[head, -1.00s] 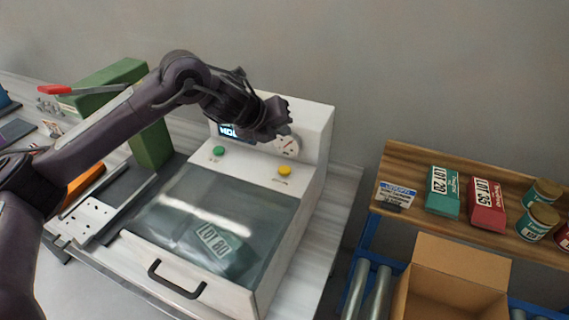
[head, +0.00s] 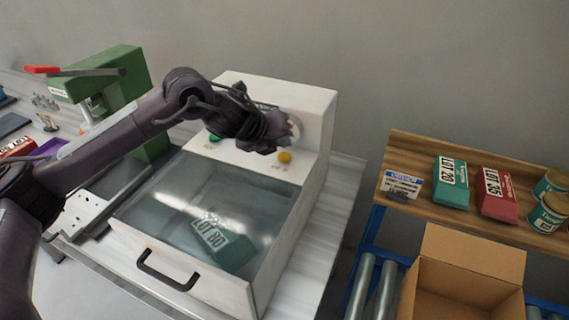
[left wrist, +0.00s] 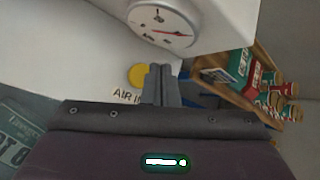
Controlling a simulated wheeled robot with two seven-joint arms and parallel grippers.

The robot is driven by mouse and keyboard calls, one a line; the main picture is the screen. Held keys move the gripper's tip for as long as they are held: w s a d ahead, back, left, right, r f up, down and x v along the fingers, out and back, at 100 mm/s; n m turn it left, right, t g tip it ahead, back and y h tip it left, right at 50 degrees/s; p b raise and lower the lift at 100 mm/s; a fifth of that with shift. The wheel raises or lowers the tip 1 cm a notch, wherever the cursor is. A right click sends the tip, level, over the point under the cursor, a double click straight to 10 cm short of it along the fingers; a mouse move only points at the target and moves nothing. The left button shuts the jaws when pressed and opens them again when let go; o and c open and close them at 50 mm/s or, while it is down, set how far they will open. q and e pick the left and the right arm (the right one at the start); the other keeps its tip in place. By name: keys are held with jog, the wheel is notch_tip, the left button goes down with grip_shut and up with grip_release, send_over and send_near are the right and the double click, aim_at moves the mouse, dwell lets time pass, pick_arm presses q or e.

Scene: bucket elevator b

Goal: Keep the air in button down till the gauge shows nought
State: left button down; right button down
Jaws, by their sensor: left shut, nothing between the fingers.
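The yellow air in button (head: 284,156) is on the white machine's sloped panel, right of the green button (head: 214,137). In the left wrist view the yellow button (left wrist: 138,76) shows beside the label "AIR IN", part of which is hidden. The round gauge (left wrist: 165,20) is above it, with a red needle; its figures are too small to read. In the head view the arm partly hides the gauge (head: 295,128). My left gripper (left wrist: 163,68) is shut and empty, its tips just beside the yellow button and not covering it. My right gripper is out of view.
The machine's clear lid (head: 180,200) is down over a teal packet (head: 222,240) marked LOT 80. A green press (head: 110,65) stands at left. A wooden shelf (head: 410,160) with packets and tins is at right, above an open cardboard box (head: 470,255).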

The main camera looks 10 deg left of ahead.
pick_arm(q)
jog(key=shift+f, duration=0.45)
dwell(0.6)
dwell(0.9)
jog(key=shift+f, duration=0.1)
jog(key=shift+f+b, duration=0.3)
jog(key=shift+b, duration=0.15)
jog(key=shift+f+b, duration=0.4)
jog(key=shift+f, duration=0.2)
dwell(1.4)
jog(key=shift+r, duration=0.1)
dwell(1.0)
jog(key=shift+r+p, duration=0.75)
jog(key=shift+r, duration=0.2)
